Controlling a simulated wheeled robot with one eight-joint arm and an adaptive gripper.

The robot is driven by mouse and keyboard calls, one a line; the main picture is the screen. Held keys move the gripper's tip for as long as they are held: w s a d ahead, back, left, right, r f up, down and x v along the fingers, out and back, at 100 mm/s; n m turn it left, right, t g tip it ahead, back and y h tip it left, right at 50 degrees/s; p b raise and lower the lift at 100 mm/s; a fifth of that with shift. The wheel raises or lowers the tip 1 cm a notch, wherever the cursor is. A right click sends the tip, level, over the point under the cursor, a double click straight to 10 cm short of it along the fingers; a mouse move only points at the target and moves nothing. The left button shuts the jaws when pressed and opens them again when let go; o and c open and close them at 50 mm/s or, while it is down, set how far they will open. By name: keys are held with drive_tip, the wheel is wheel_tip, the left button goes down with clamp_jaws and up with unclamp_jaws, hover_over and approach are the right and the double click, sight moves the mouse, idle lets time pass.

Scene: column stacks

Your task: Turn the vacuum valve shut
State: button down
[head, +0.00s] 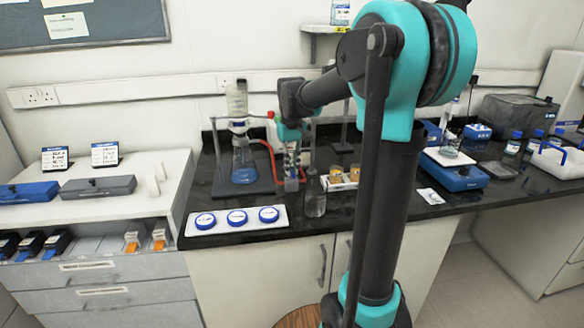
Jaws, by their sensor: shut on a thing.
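My gripper (291,168) points down over the dark bench, just right of the filtration stand. It is shut on what appears to be the vacuum valve (291,184), a small greyish piece at the end of the red hose. The fingers hide most of the valve, and its handle's angle cannot be made out. The red hose (269,150) curves from the flask toward the gripper. The filter flask (244,163) holds blue liquid and stands upright on a dark base, with a clear funnel (237,100) above it.
A clear bottle (315,195) stands close to the right of my gripper. A white tray with amber-topped jars (340,177) is beyond it. A white strip with three blue-lidded dishes (237,218) lies at the front edge. A blue-grey balance (455,172) stands farther right.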

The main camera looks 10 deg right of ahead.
drive_tip(key=shift+m, duration=1.1)
drive_tip(key=c, duration=1.6)
unclamp_jaws()
wheel_tip(320, 180, up, 12)
